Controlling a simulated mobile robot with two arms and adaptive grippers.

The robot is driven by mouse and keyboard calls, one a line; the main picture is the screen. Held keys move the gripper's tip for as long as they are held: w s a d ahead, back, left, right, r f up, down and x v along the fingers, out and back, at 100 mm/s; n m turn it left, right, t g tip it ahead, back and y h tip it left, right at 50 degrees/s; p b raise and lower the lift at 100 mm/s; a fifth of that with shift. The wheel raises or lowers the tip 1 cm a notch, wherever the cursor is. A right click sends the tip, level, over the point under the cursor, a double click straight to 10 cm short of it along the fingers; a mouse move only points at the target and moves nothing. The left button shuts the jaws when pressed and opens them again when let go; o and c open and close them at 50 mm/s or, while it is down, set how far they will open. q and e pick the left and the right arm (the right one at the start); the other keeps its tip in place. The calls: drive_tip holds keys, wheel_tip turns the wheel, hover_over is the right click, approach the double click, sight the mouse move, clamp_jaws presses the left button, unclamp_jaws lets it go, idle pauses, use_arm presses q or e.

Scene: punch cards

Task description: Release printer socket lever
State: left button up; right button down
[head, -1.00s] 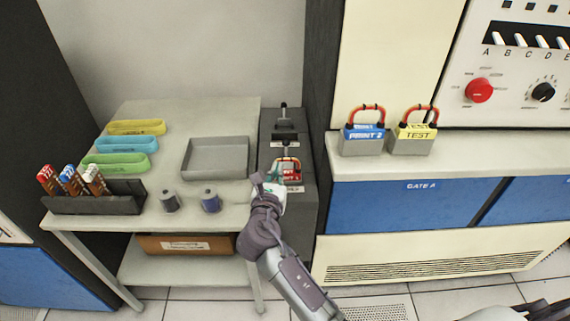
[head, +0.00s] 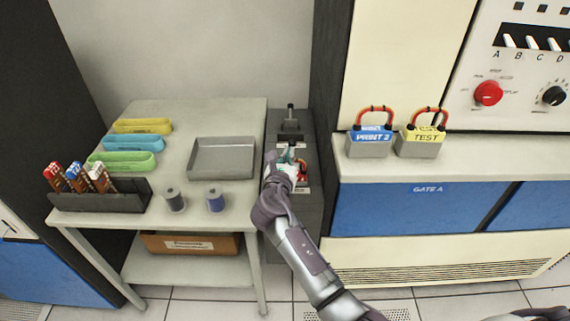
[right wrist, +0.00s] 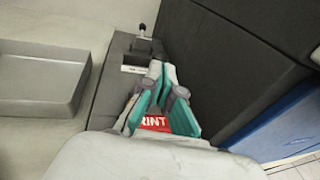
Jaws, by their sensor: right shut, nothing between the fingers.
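The red-labelled print block (head: 302,172) with its red handle sits in the near socket on the narrow dark grey unit (head: 312,208). My right gripper (head: 290,153) is over that socket, shut and empty. It covers the near lever in the head view, so I cannot tell whether the fingers touch it. In the right wrist view, the teal-padded fingers (right wrist: 163,72) converge above the red label (right wrist: 154,123) reading "RINT". A far socket lever (head: 291,108) with a dark knob stands upright behind; it also shows in the right wrist view (right wrist: 142,32). My left gripper is not in view.
A grey tray (head: 222,158) lies on the table just left of the unit. A tall dark cabinet side (head: 325,70) rises close on the right. Blue PRINT 2 (head: 368,143) and yellow TEST (head: 420,140) blocks stand on the right-hand shelf. Two spools (head: 215,199) stand at the table front.

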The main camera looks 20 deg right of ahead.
drive_tip(key=shift+x, duration=1.05)
